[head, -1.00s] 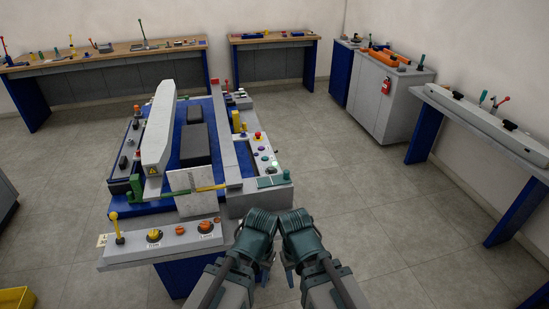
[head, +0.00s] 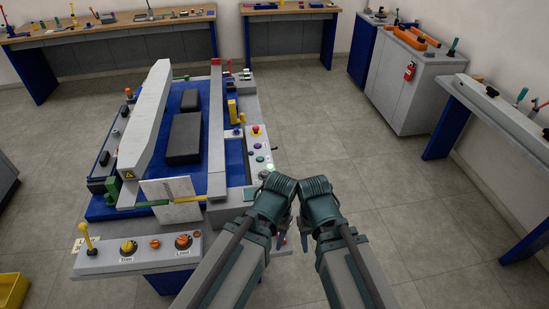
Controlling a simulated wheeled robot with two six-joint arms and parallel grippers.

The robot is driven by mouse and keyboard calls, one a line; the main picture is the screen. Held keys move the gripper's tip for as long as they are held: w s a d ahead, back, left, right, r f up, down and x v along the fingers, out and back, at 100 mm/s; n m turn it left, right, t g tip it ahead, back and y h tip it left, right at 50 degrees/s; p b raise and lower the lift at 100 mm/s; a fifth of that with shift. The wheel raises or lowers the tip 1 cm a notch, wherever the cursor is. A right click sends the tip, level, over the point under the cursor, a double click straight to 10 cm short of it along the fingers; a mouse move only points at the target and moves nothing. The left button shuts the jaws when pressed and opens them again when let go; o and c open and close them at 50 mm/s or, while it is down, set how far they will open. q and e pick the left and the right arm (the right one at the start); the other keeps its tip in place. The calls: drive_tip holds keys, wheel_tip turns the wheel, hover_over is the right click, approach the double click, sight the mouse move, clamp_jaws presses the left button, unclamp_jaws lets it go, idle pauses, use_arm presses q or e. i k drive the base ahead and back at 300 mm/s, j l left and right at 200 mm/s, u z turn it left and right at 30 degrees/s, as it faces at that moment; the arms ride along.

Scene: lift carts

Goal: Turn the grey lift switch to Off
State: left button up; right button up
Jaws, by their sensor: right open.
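I cannot pick out a grey lift switch for certain. The blue and grey lift cart (head: 218,120) stands left of centre, with small controls along its sides. Its right side panel (head: 258,152) carries a red button on yellow, coloured buttons and a lit green one; my arms partly cover its near end. My left gripper (head: 281,240) and right gripper (head: 304,241) are side by side, right of the cart's front corner. The right is open; the left's jaws are unclear.
A white sheet or plate (head: 170,200) leans at the cart's front. Workbenches (head: 125,50) line the back wall. A grey cabinet (head: 400,85) with a red extinguisher and a grey-topped bench (head: 500,125) stand at the right. The floor (head: 390,190) between cart and right bench is clear.

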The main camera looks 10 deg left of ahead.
sight(265, 173)
drive_tip(key=i, duration=1.3)
